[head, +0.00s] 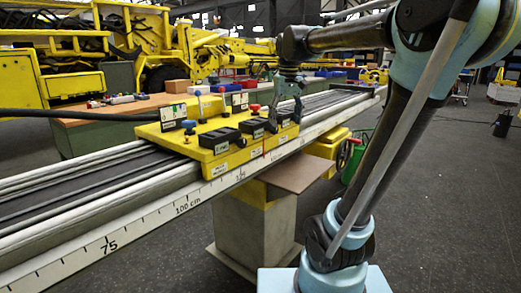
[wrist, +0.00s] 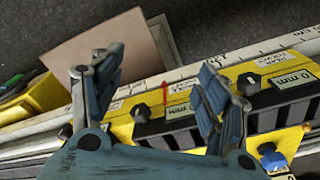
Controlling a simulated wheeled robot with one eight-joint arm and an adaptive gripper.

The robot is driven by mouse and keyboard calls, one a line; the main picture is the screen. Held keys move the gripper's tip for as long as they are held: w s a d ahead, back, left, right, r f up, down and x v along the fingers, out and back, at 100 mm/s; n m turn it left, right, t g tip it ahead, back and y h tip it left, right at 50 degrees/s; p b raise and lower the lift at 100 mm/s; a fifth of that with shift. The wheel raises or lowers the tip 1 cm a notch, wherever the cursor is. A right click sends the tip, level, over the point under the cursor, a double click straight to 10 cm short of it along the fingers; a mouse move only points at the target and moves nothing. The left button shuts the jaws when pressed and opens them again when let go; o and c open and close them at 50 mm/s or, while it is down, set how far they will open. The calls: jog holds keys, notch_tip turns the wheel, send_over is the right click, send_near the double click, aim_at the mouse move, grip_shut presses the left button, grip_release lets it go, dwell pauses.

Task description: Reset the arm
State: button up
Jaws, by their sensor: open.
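My arm reaches in from the right of the head view. My gripper (head: 286,100) hangs over the right end of a yellow carriage (head: 222,165) on a long rail. In the wrist view the two blue fingers of my gripper (wrist: 157,70) stand wide apart with nothing between them. Beyond them lies the yellow carriage (wrist: 285,72), with black knobs and small displays marked in mm. A red pointer line (wrist: 164,92) on the carriage shows between the fingers. In the head view I cannot tell whether the fingers touch the carriage.
The rail (head: 135,228) has a cm scale and runs diagonally. A brown board (head: 297,171) juts out below it by a grey pedestal (head: 252,222). Blue and red knobs stick up from the carriage. A workbench (head: 90,128) and yellow machinery (head: 165,45) stand behind. Open floor (head: 440,190) lies right.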

jog(key=s+d+f+m, duration=0.1)
jog(key=s+d+f, duration=0.2)
jog(key=s+f, duration=0.3)
jog(key=s+d+f+m+t, duration=0.1)
jog(key=s+d+f, duration=0.2)
jog(key=s+f, duration=0.4)
jog(key=s+d+f+m, duration=0.1)
jog(key=s+d+f, duration=0.3)
jog(key=f, duration=0.9)
jog(key=s, duration=0.3)
jog(key=shift+s+f, duration=0.2)
jog(key=shift+f, duration=0.05)
